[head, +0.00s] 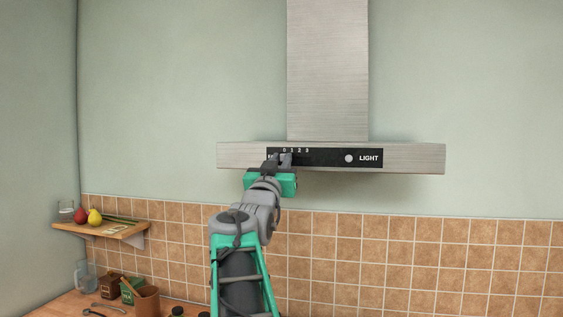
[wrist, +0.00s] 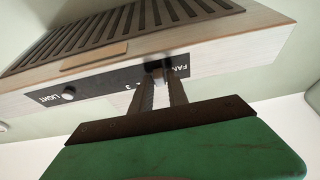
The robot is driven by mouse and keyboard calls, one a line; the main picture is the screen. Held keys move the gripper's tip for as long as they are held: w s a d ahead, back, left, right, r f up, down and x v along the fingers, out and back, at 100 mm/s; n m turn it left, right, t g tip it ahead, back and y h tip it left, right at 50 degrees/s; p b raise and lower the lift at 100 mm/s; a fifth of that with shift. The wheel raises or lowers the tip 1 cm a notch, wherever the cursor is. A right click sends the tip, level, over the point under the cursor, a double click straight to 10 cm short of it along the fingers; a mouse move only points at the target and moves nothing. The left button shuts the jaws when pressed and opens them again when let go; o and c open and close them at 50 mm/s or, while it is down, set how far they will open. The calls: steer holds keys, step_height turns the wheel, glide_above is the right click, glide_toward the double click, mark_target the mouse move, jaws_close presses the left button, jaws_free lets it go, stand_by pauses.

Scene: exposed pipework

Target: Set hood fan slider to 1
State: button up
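The range hood (head: 415,158) is brushed metal, with a black control panel (head: 330,158) along its front. The marks 0, 1, 2 and 3 (head: 295,150) run along the panel's upper left. My gripper (head: 279,160) is at the panel's left part, near the 0 end. In the wrist view, my gripper (wrist: 160,78) has its two fingers on either side of a small light-grey slider knob (wrist: 159,76), which fills the narrow gap. The fingers hide most of the slot and numbers. Only the 3 shows clearly beside them, so the knob's exact setting cannot be read.
A round light button (head: 348,158) sits at the panel's right. The vent grille (wrist: 120,30) shows on the hood's underside. A wooden shelf (head: 125,231) with fruit is at the left, above a counter with jars and utensils. The wall right of my arm is clear.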

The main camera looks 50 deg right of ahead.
jaws_close()
stand_by(1.0)
